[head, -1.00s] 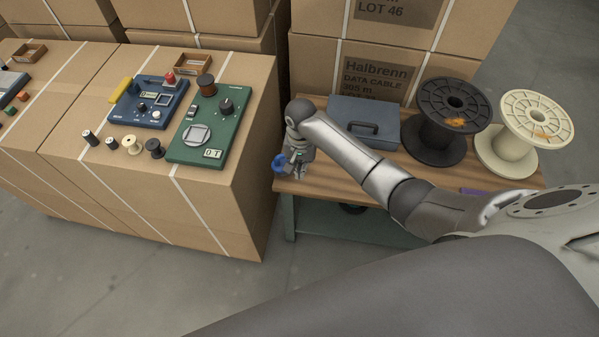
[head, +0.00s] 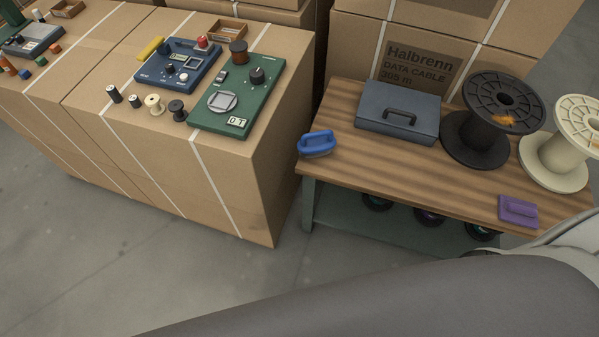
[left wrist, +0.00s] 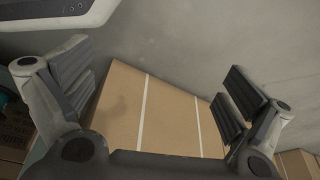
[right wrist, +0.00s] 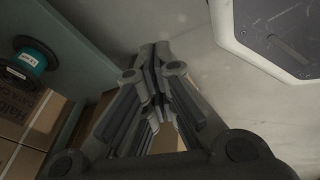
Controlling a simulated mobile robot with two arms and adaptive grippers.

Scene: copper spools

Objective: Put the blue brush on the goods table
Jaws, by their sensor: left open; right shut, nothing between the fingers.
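The blue brush (head: 317,143) rests on the wooden top of the table (head: 345,160), at its left front corner beside the blue-grey toolbox. No gripper touches it, and it does not show in either wrist view. My left gripper (left wrist: 160,85) is open in the left wrist view, with a cardboard box and grey floor beyond its spread fingers. My right gripper (right wrist: 158,65) is shut and empty in the right wrist view. Neither gripper shows in the head view.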

